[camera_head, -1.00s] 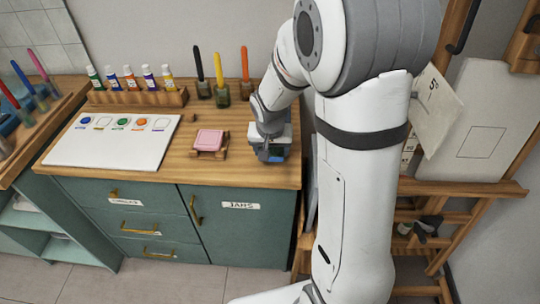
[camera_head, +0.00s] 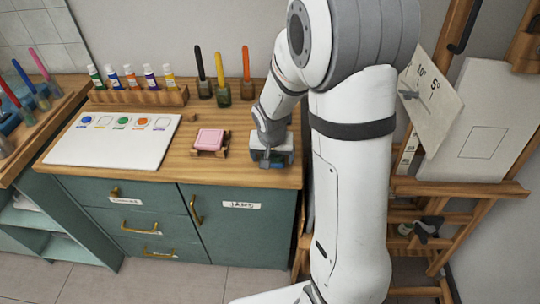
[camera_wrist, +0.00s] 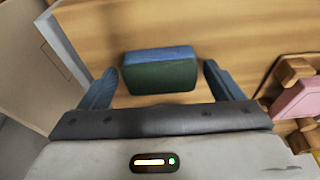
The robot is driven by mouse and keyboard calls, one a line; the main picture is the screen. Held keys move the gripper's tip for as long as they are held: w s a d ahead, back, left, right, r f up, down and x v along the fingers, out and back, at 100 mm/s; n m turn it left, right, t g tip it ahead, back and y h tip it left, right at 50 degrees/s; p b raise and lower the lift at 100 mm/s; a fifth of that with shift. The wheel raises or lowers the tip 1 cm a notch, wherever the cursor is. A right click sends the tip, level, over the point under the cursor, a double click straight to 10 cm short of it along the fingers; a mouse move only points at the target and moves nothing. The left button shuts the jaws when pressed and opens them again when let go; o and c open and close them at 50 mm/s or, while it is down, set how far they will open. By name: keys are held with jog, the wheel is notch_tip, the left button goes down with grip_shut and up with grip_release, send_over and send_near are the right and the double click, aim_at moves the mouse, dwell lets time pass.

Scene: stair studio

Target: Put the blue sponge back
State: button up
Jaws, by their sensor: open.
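The blue sponge (camera_wrist: 160,72) lies on the wooden counter, with a dark green layer facing the wrist camera and a blue layer along its far edge. My gripper (camera_wrist: 160,88) is open, with one blue finger on each side of the sponge and a gap on both sides. In the head view my gripper (camera_head: 271,162) is low over the counter's right front part and hides most of the sponge. A pink sponge (camera_head: 209,139) sits on a small wooden holder (camera_head: 226,152) to the left of my gripper.
The wooden counter (camera_head: 180,165) also carries a white paint sheet (camera_head: 85,150), a rack of paint tubes (camera_head: 140,98) and several brushes in jars (camera_head: 222,95). An easel with a canvas (camera_head: 480,130) stands at the right. The counter's front edge is close to my gripper.

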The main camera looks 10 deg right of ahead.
jog(key=shift+r, duration=0.1)
jog(key=d+v, duration=0.1)
jog(key=v, duration=1)
jog(key=s+r+n, duration=0.2)
jog(key=s, duration=0.7)
jog(key=s+r+n+y, duration=0.1)
jog(key=s+r, duration=0.2)
jog(key=s, duration=0.6)
jog(key=shift+a+n, duration=0.25)
jog(key=shift+n, duration=0.15)
jog(key=shift+r, duration=0.1)
jog(key=shift+a, duration=0.1)
